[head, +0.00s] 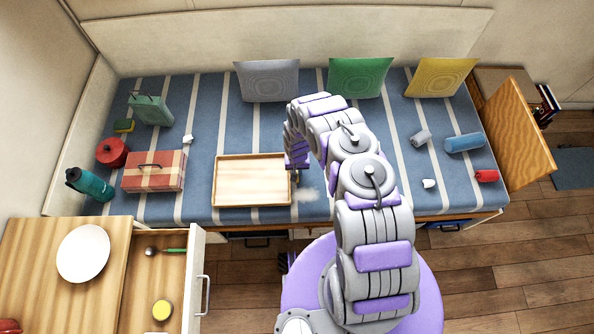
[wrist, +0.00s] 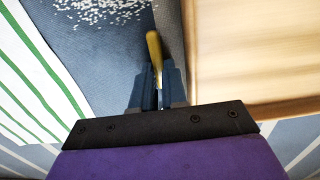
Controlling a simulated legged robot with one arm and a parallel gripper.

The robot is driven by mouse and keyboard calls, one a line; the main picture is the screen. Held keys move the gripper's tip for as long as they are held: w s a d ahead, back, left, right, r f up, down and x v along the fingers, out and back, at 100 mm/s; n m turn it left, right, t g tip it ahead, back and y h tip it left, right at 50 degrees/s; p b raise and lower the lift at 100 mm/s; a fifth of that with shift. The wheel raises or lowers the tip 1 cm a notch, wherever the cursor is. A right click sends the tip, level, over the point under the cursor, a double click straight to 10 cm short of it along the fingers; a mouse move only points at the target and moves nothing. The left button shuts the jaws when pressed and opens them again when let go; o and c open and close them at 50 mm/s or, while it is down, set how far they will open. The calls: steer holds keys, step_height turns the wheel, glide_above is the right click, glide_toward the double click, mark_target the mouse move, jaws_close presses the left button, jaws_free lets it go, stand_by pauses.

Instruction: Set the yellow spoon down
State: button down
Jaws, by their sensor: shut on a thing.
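The yellow spoon (wrist: 154,48) shows in the wrist view as a narrow yellow piece standing out from between my fingers. My gripper (wrist: 158,88) is shut on it. In the head view my gripper (head: 296,178) is at the right edge of the wooden tray (head: 252,201), over the striped bed (head: 200,205). The spoon is too small to make out there. The tray also shows on the right of the wrist view (wrist: 250,55), beside the spoon. I cannot tell whether the spoon touches the bed.
White grains (wrist: 105,10) lie scattered on the bed near the spoon. A green-striped white cloth (wrist: 30,75) is at left in the wrist view. A checked box (head: 154,182), red pot (head: 112,152) and teal bottle (head: 90,184) stand left. An open drawer (head: 188,280) is at lower left.

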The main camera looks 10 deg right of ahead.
steer(key=c, duration=1.4)
jaws_free()
steer(key=shift+c, duration=0.2)
